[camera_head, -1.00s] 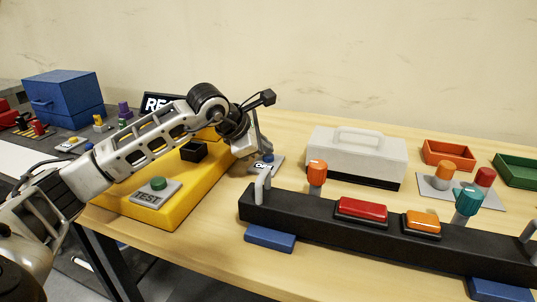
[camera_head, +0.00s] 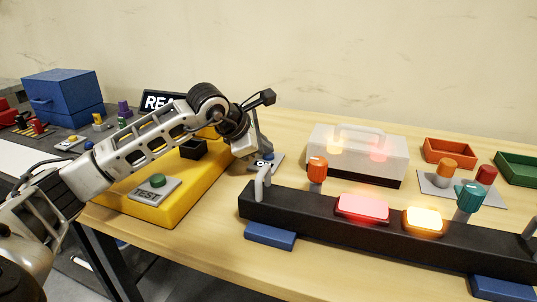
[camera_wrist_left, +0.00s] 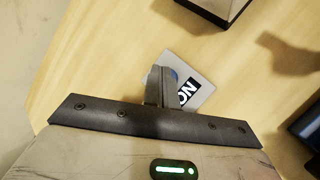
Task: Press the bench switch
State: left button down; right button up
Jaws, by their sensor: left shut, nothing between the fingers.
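The bench switch is a small grey plate (camera_head: 277,163) with a blue button, on the wooden bench beyond the yellow block. My left gripper (camera_head: 262,156) is shut and empty, pointing down with its fingertips at the button and hiding part of it. In the left wrist view the shut fingers (camera_wrist_left: 160,86) cover most of the blue button (camera_wrist_left: 173,75). The plate (camera_wrist_left: 203,86) there carries the label ON. I cannot tell how far the button is pushed in. My right gripper is not in view.
A black light bar on blue feet (camera_head: 300,220) lies in front, its red lamp (camera_head: 362,208) and orange lamp (camera_head: 423,221) glowing. A white case (camera_head: 350,150) stands right of the switch. The yellow block (camera_head: 175,208) with a green TEST button (camera_head: 157,181) is under my left arm.

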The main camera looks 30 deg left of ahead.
aim_at(264, 156)
pick_arm(q)
jog(key=shift+f, duration=0.2)
jog(key=shift+r, duration=0.4)
dwell(0.3)
jog(key=shift+r+p, duration=2.3)
jog(key=shift+r, duration=0.7)
